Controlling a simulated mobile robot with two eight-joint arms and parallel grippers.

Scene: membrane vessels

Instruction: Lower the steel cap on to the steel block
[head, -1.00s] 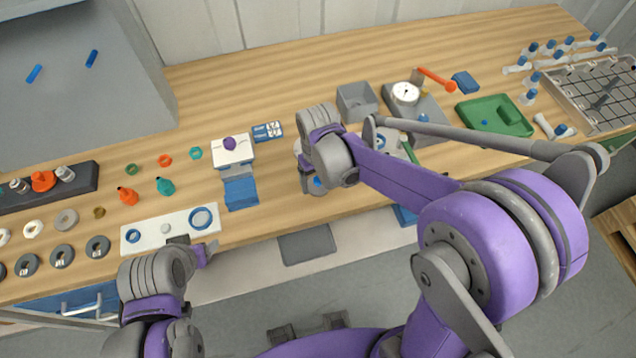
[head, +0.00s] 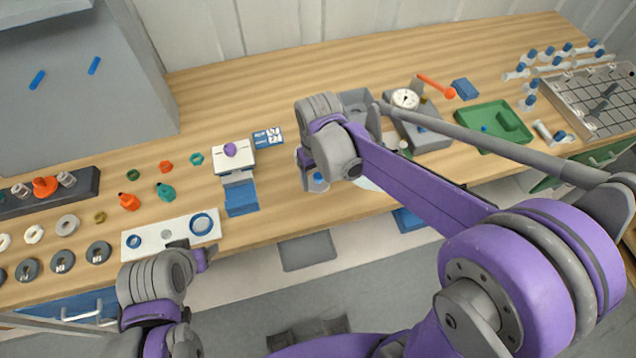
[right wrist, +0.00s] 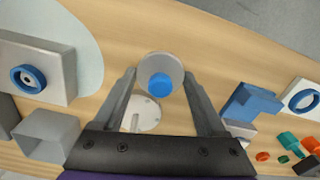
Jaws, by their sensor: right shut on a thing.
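My right gripper (right wrist: 159,76) is shut on the steel cap (right wrist: 149,60), a round grey disc with a blue knob (right wrist: 160,86). In the head view the cap's blue knob (head: 319,177) shows just under my right gripper (head: 313,178). The steel block (right wrist: 56,62) is grey and square-edged, with a blue ring around its opening. It lies left of the cap in the right wrist view, apart from it. In the head view my right arm hides the block. My left gripper (head: 194,250) is over the bench's front edge; its fingers are too unclear to read.
A pale round plate (right wrist: 140,118) with small holes lies beyond the cap. A grey bin (right wrist: 46,137) stands near the block, and a pale mat (right wrist: 84,35) lies beside it. A blue stand (head: 241,197) and a white panel with blue rings (head: 180,234) are left of my right gripper.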

